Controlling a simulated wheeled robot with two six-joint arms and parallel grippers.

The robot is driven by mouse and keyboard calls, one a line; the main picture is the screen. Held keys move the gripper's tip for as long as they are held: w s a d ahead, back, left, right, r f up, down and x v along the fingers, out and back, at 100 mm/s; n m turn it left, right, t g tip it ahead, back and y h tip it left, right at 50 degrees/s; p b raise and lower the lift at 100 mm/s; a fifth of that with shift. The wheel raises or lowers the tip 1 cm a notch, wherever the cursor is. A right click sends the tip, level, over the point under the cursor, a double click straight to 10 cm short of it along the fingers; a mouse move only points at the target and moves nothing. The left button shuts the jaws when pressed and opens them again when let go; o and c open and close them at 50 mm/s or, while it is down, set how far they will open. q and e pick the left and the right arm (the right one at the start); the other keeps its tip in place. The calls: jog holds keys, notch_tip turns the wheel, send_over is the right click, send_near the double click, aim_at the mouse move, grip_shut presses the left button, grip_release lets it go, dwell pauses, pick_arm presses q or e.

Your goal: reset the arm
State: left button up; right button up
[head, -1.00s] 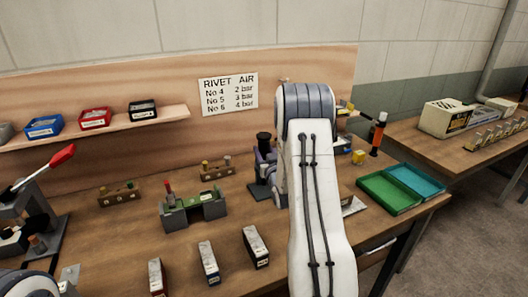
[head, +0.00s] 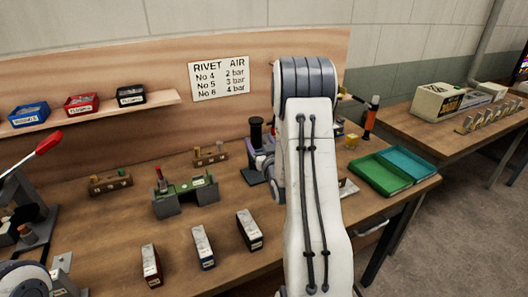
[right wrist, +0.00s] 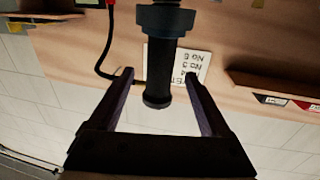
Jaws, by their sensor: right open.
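My right arm reaches away over the bench in the head view. Its gripper (head: 262,160) is mostly hidden behind the arm, with part of it showing beside an upright black tool (head: 256,131). In the right wrist view, which shows the place upside down, the two fingers (right wrist: 158,85) are spread apart. The dark cylindrical end of the black tool (right wrist: 158,75) lies between them, with gaps visible on both sides. My left gripper is out of view.
A green tray (head: 379,176) and a teal tray sit on the right of the bench. A green-topped fixture (head: 186,194) and several small boxes stand left of my arm. A red-handled press (head: 36,155) is at far left. A shelf (head: 85,112) holds bins.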

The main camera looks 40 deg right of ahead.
jog(key=b+v, duration=0.1)
jog(key=v, duration=0.5)
jog(key=shift+r, duration=0.1)
